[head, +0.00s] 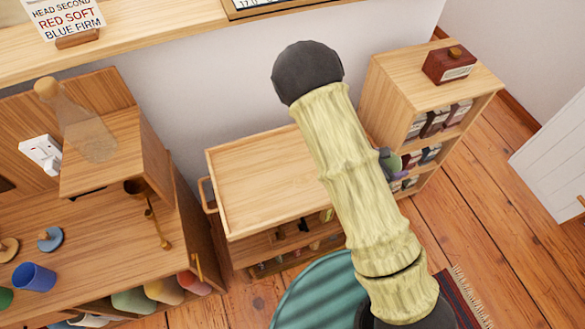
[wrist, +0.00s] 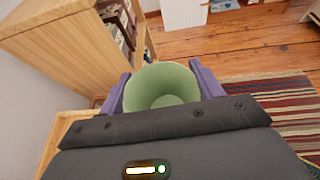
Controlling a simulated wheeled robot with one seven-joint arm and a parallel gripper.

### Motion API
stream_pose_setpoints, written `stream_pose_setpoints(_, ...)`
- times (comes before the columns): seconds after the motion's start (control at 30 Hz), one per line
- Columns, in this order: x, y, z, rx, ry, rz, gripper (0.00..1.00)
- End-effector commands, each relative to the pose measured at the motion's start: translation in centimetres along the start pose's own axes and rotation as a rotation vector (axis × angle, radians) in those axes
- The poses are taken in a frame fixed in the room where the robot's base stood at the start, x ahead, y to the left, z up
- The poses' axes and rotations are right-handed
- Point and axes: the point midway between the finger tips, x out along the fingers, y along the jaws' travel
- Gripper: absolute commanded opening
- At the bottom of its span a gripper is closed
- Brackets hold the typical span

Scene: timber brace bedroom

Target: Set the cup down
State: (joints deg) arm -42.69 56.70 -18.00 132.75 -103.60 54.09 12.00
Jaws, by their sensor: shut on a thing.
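A pale green cup (wrist: 163,86) sits between the two purple fingers of my gripper (wrist: 161,92) in the wrist view. The fingers press on it from both sides, and I look into its open, empty-looking mouth. In the head view my arm hides most of my gripper; only a bit of the green cup (head: 392,162) and some purple show beside the arm, in front of the small bookcase. What lies directly under the cup is hidden.
A wooden trolley (head: 255,175) with a bare, rimmed top stands left of my arm. The bookcase (head: 400,75) carries a dark red box (head: 449,65). A desk (head: 100,235) with a blue cup (head: 35,277) stands at left. A striped rug (wrist: 275,100) lies right of the cup.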

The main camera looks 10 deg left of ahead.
Motion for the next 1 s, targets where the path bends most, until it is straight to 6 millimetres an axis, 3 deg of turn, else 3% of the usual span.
stream_pose_setpoints(0.17, -1.6, 4.2, -0.8, -0.040, 0.000, 0.086, 0.37)
stream_pose_setpoints(0.33, -4.2, 9.9, -2.1, -0.099, 0.002, 0.206, 0.37)
stream_pose_setpoints(0.47, -5.7, 12.6, -2.8, -0.131, 0.002, 0.268, 0.37)
stream_pose_setpoints(0.87, -6.0, 13.2, -3.3, -0.140, 0.004, 0.282, 0.37)
stream_pose_setpoints(1.0, -5.3, 13.2, -4.9, -0.141, 0.003, 0.281, 0.37)
